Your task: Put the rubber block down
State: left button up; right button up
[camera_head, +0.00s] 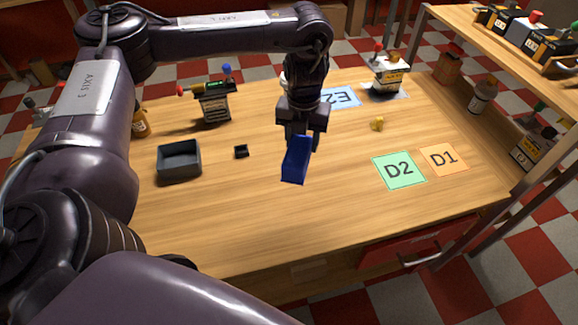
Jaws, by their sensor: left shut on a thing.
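A blue block (296,161), which I take for the rubber block, hangs tilted below my left gripper (299,138). The gripper is shut on its upper end and points down over the middle of the wooden table (255,235). The block appears to be above the table top, but the exact gap is hard to tell. The gripper's fingers are partly hidden behind the block. My right gripper is not in view.
A dark open tray (179,161) and a small black piece (241,151) lie to the left. A green D2 card (398,170), an orange D1 card (443,160) and a yellow piece (377,124) lie right. A blue E2 card (341,98) lies behind. The table's front middle is clear.

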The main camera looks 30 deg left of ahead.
pick_arm(q)
jog(key=shift+a+f+m, duration=0.15)
jog(key=shift+a+m, duration=0.05)
jog(key=shift+m, duration=0.4)
jog(key=shift+a+f+m, duration=0.1)
jog(key=shift+a+m, duration=0.1)
jog(key=shift+m, duration=0.4)
jog(key=shift+f, duration=0.15)
jog(key=b, duration=0.5)
send_over(296, 195)
jog(key=shift+m, duration=0.3)
notch_tip(296, 195, down, 15)
jog(key=shift+f, duration=0.1)
notch_tip(296, 195, down, 4)
jog(key=shift+d+f+b, duration=0.1)
jog(key=shift+f+b, duration=0.1)
jog(key=shift+b, duration=1)
jog(key=shift+w+f, duration=0.1)
jog(key=shift+f, duration=0.15)
jog(key=o, duration=1.1)
